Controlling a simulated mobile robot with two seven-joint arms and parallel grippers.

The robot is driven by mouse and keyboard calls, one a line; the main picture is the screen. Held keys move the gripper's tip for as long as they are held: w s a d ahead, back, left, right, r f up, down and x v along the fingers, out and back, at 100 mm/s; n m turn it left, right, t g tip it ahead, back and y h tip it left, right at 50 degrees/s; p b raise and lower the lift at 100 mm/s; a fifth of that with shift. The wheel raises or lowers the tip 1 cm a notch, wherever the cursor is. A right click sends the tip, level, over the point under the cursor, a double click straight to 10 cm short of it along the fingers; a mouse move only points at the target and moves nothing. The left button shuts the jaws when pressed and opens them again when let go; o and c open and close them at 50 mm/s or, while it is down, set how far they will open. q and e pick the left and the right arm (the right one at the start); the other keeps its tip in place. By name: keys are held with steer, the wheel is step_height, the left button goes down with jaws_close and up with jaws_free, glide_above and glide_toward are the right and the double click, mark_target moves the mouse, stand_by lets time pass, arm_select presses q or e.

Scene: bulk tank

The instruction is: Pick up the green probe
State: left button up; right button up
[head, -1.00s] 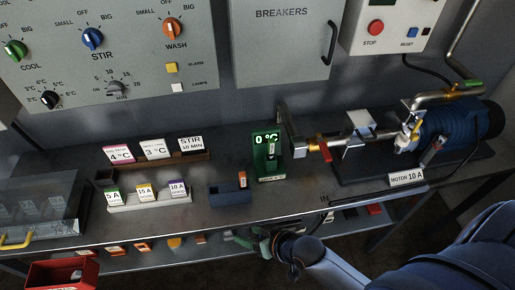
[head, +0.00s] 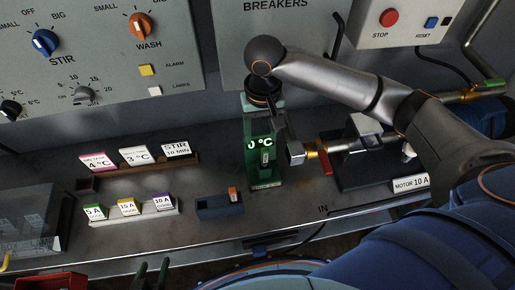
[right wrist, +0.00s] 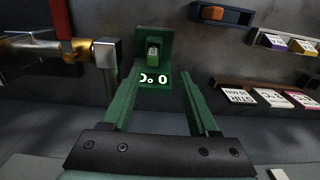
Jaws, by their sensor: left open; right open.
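The green probe (head: 265,157) stands upright in a green holder (head: 263,183) with a lit "0 °C" display, near the middle of the bench in the head view. In the right wrist view the probe (right wrist: 153,52) shows ahead between the fingers. My right gripper (right wrist: 161,74) is open and empty, its green fingers pointing toward the holder from above. In the head view its wrist hangs over the holder, and its fingers are hard to tell from the green holder. My left gripper (head: 151,268) is open at the bottom edge, well away from the probe.
A metal pipe with a red-handled valve (head: 325,160) stands close right of the holder. A dark blue block with an orange piece (head: 220,207) is to the left, with label cards (head: 130,208) beyond it. The breaker cabinet (head: 290,50) rises behind.

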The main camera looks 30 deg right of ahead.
mark_target(265, 159)
steer(key=shift+d+f, duration=0.2)
steer(key=shift+f, duration=0.1)
step_height(265, 159, down, 5)
steer(key=shift+s+f+b, duration=0.15)
steer(key=shift+f+b, duration=0.05)
steer(key=shift+b, duration=0.1)
steer(key=shift+d+f, duration=0.2)
steer(key=shift+f, duration=1.35)
steer(key=shift+d+f, duration=0.2)
steer(key=shift+f, duration=1.3)
steer(key=shift+c, duration=0.2)
jaws_close()
